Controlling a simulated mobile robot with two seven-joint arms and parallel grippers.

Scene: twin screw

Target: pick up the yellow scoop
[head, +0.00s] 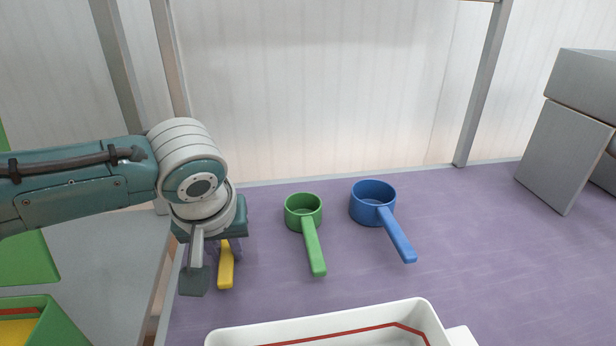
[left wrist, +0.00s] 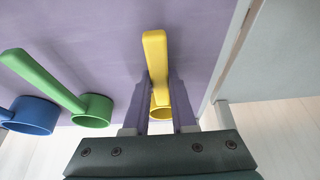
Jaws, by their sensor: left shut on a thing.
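The yellow scoop (head: 226,268) is on the purple tabletop, mostly hidden behind my left gripper (head: 214,262) in the head view, with only its handle showing. In the left wrist view the scoop's handle (left wrist: 155,60) runs between the two fingers of my left gripper (left wrist: 159,85), and part of its cup shows near the gripper body. The left gripper is shut on the scoop, around the handle. I cannot tell whether the scoop is clear of the table. My right gripper is not in view.
A green scoop (head: 303,212) and a blue scoop (head: 373,205) stand to the right, handles toward the front. A white tray with a red line (head: 435,322) is at the front. Grey blocks (head: 565,155) stand at the far right. The tabletop right of the blue scoop is clear.

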